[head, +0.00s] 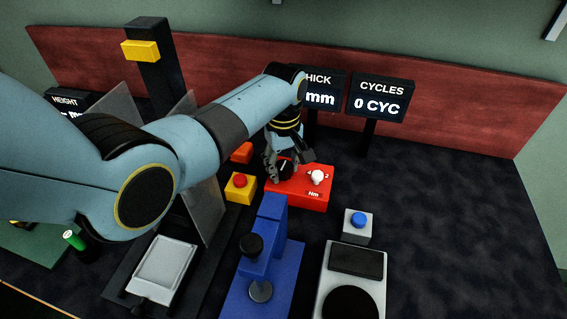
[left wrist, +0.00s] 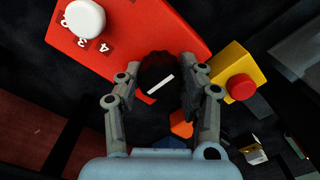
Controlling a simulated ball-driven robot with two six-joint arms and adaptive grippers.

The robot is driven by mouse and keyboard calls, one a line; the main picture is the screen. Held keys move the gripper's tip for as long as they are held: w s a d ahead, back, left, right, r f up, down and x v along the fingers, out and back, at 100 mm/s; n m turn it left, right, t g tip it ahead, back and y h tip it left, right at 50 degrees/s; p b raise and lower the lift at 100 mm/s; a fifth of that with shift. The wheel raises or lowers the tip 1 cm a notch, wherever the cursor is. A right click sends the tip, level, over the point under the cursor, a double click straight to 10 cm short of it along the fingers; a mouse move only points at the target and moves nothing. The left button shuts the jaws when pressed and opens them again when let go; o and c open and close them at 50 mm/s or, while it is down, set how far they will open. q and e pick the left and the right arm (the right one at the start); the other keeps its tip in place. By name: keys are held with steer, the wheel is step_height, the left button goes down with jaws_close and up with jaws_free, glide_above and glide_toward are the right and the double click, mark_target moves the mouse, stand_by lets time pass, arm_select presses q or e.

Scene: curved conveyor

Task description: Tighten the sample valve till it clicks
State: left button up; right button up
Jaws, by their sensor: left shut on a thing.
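A black round knob with a white line (left wrist: 158,70) sits at one end of the red box (head: 312,197), whose front is marked "Nm". My left gripper (head: 288,166) reaches down to this knob from above. In the left wrist view its two fingers (left wrist: 160,82) are on either side of the knob, shut on it. The white line lies tilted in that view. A white dial (head: 317,177) with printed numbers is on the same box; it also shows in the left wrist view (left wrist: 84,18). No label names the valve. My right gripper is not in view.
A yellow box with a red button (head: 240,187) stands just left of the red box. A blue stand (head: 262,250), a grey box with a blue button (head: 357,226) and a scale-like device (head: 350,285) are nearer. The "CYCLES" display (head: 381,97) reads 0 CYC. The right side is clear.

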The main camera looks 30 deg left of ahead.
arm_select(q)
steer(key=shift+r+m+p, duration=0.15)
steer(key=shift+m+p, duration=0.65)
steer(key=shift+m, duration=0.3)
steer(key=m+p, duration=0.1)
steer(key=m, duration=0.1)
steer(key=shift+m, duration=0.4)
steer(key=m+p, duration=0.1)
steer(key=m, duration=0.2)
steer(key=shift+m+p, duration=0.5)
steer(key=shift+m, duration=0.8)
steer(key=o, duration=1.1)
steer(key=shift+o, duration=0.2)
